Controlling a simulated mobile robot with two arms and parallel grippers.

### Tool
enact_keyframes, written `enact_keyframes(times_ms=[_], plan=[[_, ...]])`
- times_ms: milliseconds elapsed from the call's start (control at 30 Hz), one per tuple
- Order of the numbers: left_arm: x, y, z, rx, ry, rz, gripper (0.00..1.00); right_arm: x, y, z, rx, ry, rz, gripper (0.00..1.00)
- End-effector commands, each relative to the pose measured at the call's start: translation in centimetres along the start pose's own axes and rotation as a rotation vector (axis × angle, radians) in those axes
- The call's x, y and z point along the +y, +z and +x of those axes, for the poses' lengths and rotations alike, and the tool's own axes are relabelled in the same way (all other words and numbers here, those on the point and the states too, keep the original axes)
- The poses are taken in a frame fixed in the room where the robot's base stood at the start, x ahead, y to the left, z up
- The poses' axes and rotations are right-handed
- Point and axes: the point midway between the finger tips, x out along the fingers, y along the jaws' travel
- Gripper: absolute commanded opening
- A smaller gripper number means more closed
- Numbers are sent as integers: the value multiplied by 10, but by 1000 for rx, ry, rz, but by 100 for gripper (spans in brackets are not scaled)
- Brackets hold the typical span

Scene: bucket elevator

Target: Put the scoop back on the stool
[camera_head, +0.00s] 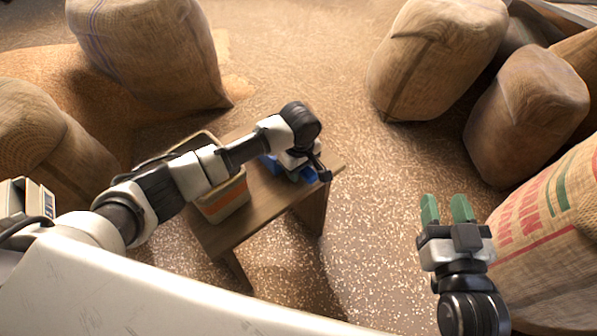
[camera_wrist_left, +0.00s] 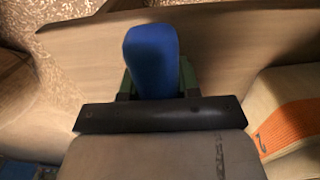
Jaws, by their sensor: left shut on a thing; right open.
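The blue scoop (camera_head: 268,165) is at the wooden stool's right part, mostly hidden under my left gripper (camera_head: 306,172) in the head view. In the left wrist view its blue handle (camera_wrist_left: 151,58) sits between the green fingers of my left gripper, which is shut on it. The stool top (camera_head: 265,205) lies just below the scoop; it also shows in the left wrist view (camera_wrist_left: 250,38). I cannot tell whether the scoop touches the stool top. My right gripper (camera_head: 447,208) is open and empty, away from the stool at the right.
A bin with an orange band (camera_head: 226,198) stands on the stool's left part, partly behind my left arm; its label shows in the left wrist view (camera_wrist_left: 287,125). Burlap sacks (camera_head: 440,60) stand around, one printed sack (camera_head: 545,225) near my right gripper. Grain covers the floor between.

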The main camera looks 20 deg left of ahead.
Motion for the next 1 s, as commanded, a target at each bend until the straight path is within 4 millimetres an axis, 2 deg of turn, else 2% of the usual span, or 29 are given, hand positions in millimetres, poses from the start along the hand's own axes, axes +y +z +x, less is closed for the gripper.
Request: enact_keyframes(times_ms=[167, 467, 500, 667, 1000], plan=[[0, 0, 4, 1, 0, 0, 0, -1, -8, 1, 61, -3, 2, 43], [0, 0, 6, 0, -1, -1, 0, -1, -6, 1, 38, -2, 1, 43], [0, 0, 7, 0, -2, -1, 33, -1, -4, 0, 29, -2, 1, 43], [0, 0, 7, 0, -1, -1, 57, -1, -4, 0, 30, -1, 1, 43], [0, 0, 5, 1, 0, 0, 57, -1, -4, 0, 39, -2, 1, 43]])
